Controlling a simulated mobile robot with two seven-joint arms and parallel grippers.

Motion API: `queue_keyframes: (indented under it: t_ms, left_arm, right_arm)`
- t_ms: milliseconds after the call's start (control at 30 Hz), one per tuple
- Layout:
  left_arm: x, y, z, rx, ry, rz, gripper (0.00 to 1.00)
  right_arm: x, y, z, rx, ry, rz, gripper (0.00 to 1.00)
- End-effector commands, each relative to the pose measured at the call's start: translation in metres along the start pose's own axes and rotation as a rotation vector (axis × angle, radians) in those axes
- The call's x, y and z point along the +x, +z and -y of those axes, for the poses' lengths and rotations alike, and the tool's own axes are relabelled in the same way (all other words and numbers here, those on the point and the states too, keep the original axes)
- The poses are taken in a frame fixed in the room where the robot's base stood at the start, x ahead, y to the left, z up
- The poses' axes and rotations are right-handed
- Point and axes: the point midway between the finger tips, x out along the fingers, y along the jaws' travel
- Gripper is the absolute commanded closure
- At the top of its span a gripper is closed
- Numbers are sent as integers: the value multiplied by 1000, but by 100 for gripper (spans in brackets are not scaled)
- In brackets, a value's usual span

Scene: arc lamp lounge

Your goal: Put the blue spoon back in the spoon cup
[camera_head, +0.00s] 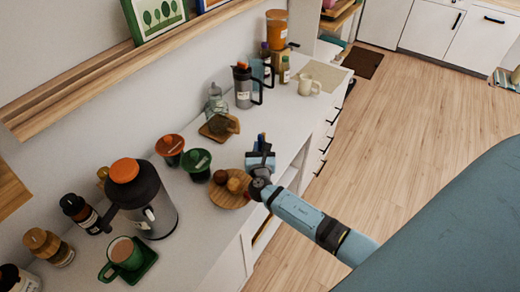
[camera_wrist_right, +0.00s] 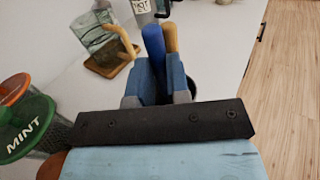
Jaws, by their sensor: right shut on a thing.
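My right gripper (camera_head: 260,161) is over the counter, just beyond a round wooden board. In the right wrist view its fingers (camera_wrist_right: 160,76) are shut on the blue spoon (camera_wrist_right: 153,42), whose blue handle stands up between them. In the head view only a small blue bit of the spoon (camera_head: 261,138) shows above the gripper. A tan wooden handle (camera_wrist_right: 171,38) stands right beside the blue one. A dark rounded edge (camera_wrist_right: 192,87) behind the right finger may be the spoon cup; it is mostly hidden. I cannot tell whether the spoon's lower end is inside it. My left gripper is not in view.
The round wooden board (camera_head: 228,196) with brown round things lies close to my gripper. A green-lidded mint jar (camera_head: 197,163) and an orange-lidded jar (camera_head: 170,148) stand left. A glass pitcher (camera_head: 216,112) sits on a wooden coaster farther back. The counter's front edge is close on the right.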

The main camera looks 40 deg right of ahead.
Motion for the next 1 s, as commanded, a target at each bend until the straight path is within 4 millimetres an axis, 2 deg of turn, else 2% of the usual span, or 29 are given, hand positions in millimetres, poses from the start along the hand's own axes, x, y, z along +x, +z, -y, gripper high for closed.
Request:
queue_keyframes:
  t_ms: [433, 467, 567, 900, 1000]
  left_arm:
    - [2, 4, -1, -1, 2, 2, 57]
    - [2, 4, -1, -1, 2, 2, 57]
    - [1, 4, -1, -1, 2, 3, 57]
    - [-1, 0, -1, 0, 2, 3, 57]
    - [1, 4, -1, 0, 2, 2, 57]
  right_arm:
    - [0, -10, 0, 0, 1, 1, 100]
    - [0, -10, 0, 0, 1, 1, 81]
    - [0, -9, 0, 0, 1, 1, 58]
    - [0, -4, 0, 0, 0, 1, 58]
    - [-11, -8, 0, 0, 2, -1, 58]
